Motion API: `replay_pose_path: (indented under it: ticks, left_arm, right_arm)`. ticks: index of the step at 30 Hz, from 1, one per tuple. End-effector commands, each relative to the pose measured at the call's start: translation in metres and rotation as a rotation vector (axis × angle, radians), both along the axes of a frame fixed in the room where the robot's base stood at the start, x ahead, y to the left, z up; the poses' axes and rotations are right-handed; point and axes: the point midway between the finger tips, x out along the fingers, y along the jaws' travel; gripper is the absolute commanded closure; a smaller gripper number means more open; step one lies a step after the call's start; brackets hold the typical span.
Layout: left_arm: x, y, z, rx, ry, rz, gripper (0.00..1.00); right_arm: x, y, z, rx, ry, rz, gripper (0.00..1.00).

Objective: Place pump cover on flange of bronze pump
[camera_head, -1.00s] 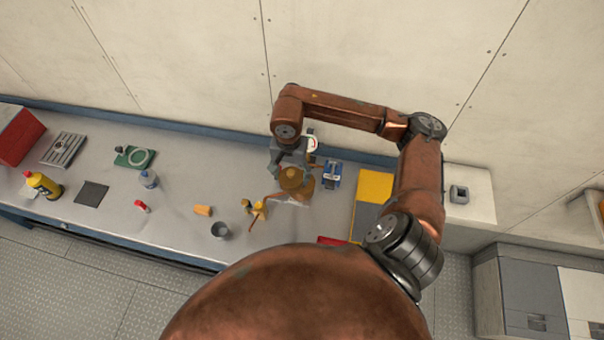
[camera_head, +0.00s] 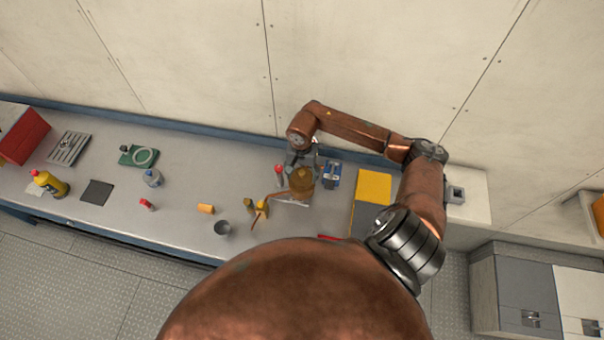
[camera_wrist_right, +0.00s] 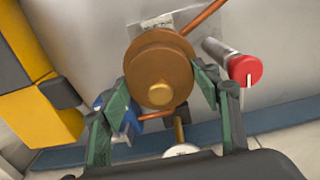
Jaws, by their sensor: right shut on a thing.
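The round bronze pump cover (camera_wrist_right: 158,72), with a small round knob, is between the green fingers of my right gripper (camera_wrist_right: 162,82) in the right wrist view. The gripper is shut on it. The bronze pump (camera_head: 302,182) stands under my gripper in the head view, on a pale base plate (camera_head: 292,203) with a copper pipe (camera_head: 277,196) at its left. The cover lines up roughly over the pump and hides most of its flange. I cannot tell whether cover and flange touch. My left gripper is not in view.
A red-capped cylinder (camera_wrist_right: 245,68) stands close beside the pump. A blue item (camera_head: 331,174) and a yellow-and-grey box (camera_head: 373,187) are to the right. Yellow fittings (camera_head: 261,207) and a grey cup (camera_head: 222,229) lie left. The wall is close behind.

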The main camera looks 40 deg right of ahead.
Motion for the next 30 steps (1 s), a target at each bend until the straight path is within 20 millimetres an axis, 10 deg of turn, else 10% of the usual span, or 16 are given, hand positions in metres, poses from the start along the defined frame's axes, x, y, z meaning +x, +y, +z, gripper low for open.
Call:
replay_pose_path:
  ticks: [7, 8, 11, 23, 30]
  left_arm:
    - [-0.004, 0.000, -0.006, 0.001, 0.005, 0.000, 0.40]
    - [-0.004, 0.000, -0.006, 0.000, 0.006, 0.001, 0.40]
    - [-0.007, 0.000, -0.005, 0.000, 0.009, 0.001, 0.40]
    - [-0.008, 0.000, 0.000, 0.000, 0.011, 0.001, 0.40]
    - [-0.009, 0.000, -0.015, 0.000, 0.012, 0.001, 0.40]
  right_arm:
    - [0.000, 0.000, -0.004, -0.001, -0.001, 0.001, 0.79]
    - [0.000, 0.000, -0.004, -0.001, -0.001, 0.001, 0.42]
    - [0.000, 0.000, -0.003, 0.000, 0.000, 0.001, 0.35]
    - [0.001, 0.000, 0.004, 0.000, -0.002, 0.000, 0.35]
    - [0.002, -0.001, 0.047, -0.003, -0.005, 0.002, 0.35]
